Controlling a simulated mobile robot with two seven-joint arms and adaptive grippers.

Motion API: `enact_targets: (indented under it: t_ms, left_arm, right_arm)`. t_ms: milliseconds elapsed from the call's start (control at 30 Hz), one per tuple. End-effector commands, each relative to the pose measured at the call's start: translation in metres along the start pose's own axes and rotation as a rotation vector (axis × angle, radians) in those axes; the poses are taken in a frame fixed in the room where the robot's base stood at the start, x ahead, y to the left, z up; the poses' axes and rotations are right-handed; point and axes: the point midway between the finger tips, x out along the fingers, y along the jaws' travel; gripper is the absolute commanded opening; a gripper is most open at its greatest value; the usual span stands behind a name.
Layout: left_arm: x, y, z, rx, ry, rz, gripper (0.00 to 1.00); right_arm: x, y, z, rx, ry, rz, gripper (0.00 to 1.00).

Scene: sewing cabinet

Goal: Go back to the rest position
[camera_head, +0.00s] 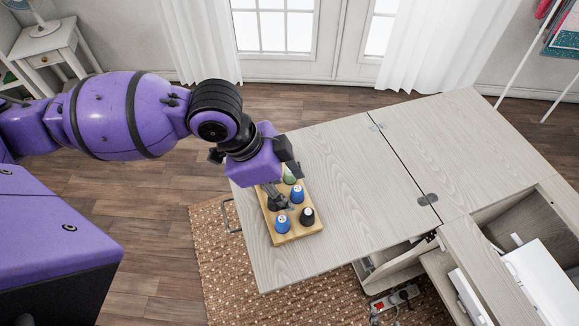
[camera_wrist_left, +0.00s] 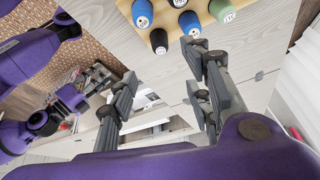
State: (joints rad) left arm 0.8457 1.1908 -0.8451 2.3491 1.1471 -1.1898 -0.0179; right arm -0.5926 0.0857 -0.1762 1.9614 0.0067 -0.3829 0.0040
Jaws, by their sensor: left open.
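My left gripper (camera_head: 277,197) is over the left end of the cabinet's table top, at the wooden spool board (camera_head: 275,238). In the left wrist view its fingers (camera_wrist_left: 160,75) are spread with nothing between them. The board holds thread spools: a blue spool (camera_head: 282,224) and a black spool (camera_head: 307,216) at the near end, another blue spool (camera_head: 297,194), and a green spool (camera_head: 289,177) partly behind the gripper. In the left wrist view the spools stand beyond the fingertips, including a blue one (camera_wrist_left: 142,14) and a green one (camera_wrist_left: 222,10).
The pale wood table top (camera_head: 345,200) is clear right of the board. An open compartment with a white box (camera_head: 545,275) is at the lower right. A woven rug (camera_head: 225,270) and a power strip (camera_head: 395,298) lie below. A side table (camera_head: 48,42) stands at the upper left.

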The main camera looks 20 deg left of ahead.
Motion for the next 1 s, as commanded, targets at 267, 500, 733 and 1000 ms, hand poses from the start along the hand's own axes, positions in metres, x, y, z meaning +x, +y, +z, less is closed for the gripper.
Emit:
enact_targets:
  t_ms: [267,500,733,1000]
  left_arm:
    - [0.000,0.000,0.000,0.000,0.000,0.000,0.45]
    - [0.038,0.038,-0.005,-0.043,0.065,0.017,0.45]
    - [0.073,0.074,0.004,-0.244,0.134,-0.038,0.45]
    - [0.091,0.103,0.072,-0.623,0.068,-0.153,0.45]
  right_arm:
    - [0.000,0.000,0.000,-0.001,0.000,0.000,0.40]
    - [0.000,0.002,-0.010,-0.003,0.019,0.004,0.40]
    - [0.001,0.003,-0.009,-0.002,0.019,0.005,0.40]
    - [0.001,0.002,-0.007,0.000,0.015,0.005,0.40]
